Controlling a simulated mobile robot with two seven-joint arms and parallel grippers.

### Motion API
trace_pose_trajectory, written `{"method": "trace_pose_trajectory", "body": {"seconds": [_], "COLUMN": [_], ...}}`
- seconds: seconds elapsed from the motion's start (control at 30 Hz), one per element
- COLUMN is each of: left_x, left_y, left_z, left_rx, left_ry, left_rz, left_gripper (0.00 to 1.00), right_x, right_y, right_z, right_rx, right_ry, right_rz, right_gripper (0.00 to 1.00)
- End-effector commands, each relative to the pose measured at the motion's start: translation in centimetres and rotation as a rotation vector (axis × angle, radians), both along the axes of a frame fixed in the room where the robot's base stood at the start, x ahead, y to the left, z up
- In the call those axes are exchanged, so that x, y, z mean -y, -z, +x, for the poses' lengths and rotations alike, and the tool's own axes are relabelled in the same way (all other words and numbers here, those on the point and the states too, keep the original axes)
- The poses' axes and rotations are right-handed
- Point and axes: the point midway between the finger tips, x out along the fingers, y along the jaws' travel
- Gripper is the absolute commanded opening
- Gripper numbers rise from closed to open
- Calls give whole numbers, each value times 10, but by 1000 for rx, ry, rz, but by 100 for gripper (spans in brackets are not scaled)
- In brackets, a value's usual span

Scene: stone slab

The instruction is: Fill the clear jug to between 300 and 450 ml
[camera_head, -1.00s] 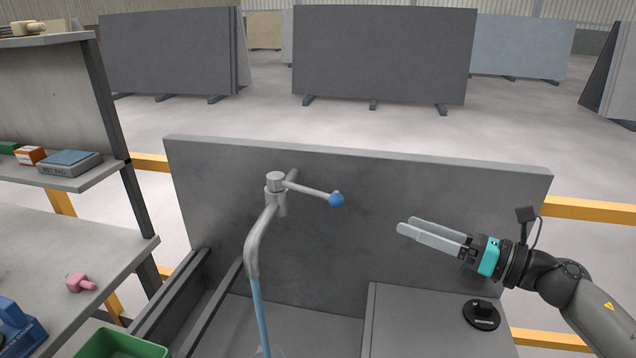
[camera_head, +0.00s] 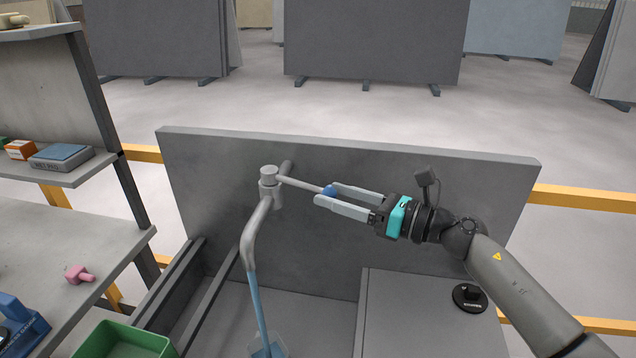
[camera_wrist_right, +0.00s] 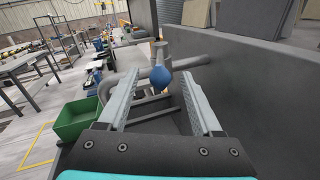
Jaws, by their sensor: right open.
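A grey tap (camera_head: 262,215) stands in front of the slab, its lever (camera_head: 300,184) pointing right and ending in a blue knob (camera_head: 329,190). My right gripper (camera_head: 325,194) is open, its fingertips on either side of the knob. In the right wrist view the knob (camera_wrist_right: 160,77) sits between the open fingers (camera_wrist_right: 160,92), with a gap on each side. A pale blue water stream (camera_head: 258,308) runs down from the spout. The clear jug (camera_head: 268,348) shows only in part at the bottom edge of the head view, under the stream; its water level cannot be read. My left gripper is not in view.
A grey stone slab (camera_head: 440,185) stands close behind the tap. A grey block (camera_head: 400,315) with a black round object (camera_head: 469,297) is at right. A green bin (camera_head: 125,342) and shelves (camera_head: 60,235) with a pink object (camera_head: 78,274) are at left.

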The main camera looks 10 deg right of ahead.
Motion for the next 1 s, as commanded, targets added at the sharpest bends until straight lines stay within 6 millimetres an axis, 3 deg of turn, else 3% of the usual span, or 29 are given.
{"method": "trace_pose_trajectory", "body": {"seconds": [0.1,0.3,0.63,1.0], "left_x": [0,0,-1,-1], "left_y": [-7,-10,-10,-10], "left_z": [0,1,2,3], "left_rx": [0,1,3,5], "left_ry": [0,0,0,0], "left_rz": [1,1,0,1], "left_gripper": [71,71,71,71], "right_x": [-16,-29,-32,-31], "right_y": [-3,-1,1,0], "right_z": [13,25,27,27], "right_rx": [1,1,0,0], "right_ry": [0,1,1,1], "right_rz": [3,1,0,0], "right_gripper": [66,66,66,26]}}
